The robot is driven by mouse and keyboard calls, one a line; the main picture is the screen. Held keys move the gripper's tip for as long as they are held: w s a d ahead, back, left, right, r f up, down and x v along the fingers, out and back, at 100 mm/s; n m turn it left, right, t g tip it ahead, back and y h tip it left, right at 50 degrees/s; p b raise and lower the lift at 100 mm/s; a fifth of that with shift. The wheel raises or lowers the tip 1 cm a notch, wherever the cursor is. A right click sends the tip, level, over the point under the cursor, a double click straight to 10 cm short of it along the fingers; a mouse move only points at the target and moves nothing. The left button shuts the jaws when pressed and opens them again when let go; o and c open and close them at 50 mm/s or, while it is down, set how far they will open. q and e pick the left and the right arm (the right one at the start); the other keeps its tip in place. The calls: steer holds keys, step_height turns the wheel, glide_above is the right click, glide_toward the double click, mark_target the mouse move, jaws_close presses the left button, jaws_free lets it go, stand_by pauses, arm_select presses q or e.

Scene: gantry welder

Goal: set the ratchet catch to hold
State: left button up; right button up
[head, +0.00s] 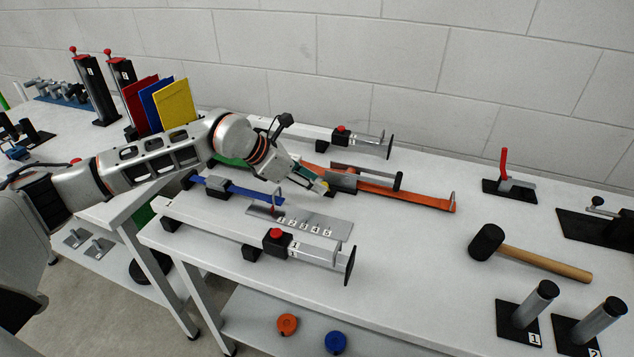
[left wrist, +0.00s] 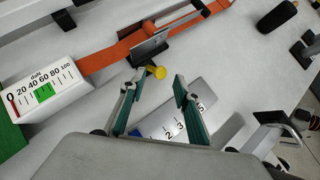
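The ratchet (head: 342,178) is a grey metal body on an orange strap (head: 425,200) across the table. In the left wrist view, the ratchet (left wrist: 150,45) has a small yellow knob (left wrist: 157,72) on its near side, which seems to be its catch. My left gripper (head: 313,184) comes in from the left, low beside the ratchet. In the left wrist view, my left gripper (left wrist: 160,77) is open, with its teal fingers apart and the yellow knob just beyond and between the tips. Contact cannot be told. My right gripper is in neither view.
A white force gauge (left wrist: 45,92) stands at the strap's left end. A numbered plate (head: 340,226) lies in front of the gripper. Clamp bars with red buttons (head: 277,234) (head: 340,128) lie in front and behind. A mallet (head: 545,260) lies right.

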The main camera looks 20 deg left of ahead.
arm_select(q)
steer(key=shift+x, duration=0.75)
steer(key=shift+w, duration=0.1)
jaws_close()
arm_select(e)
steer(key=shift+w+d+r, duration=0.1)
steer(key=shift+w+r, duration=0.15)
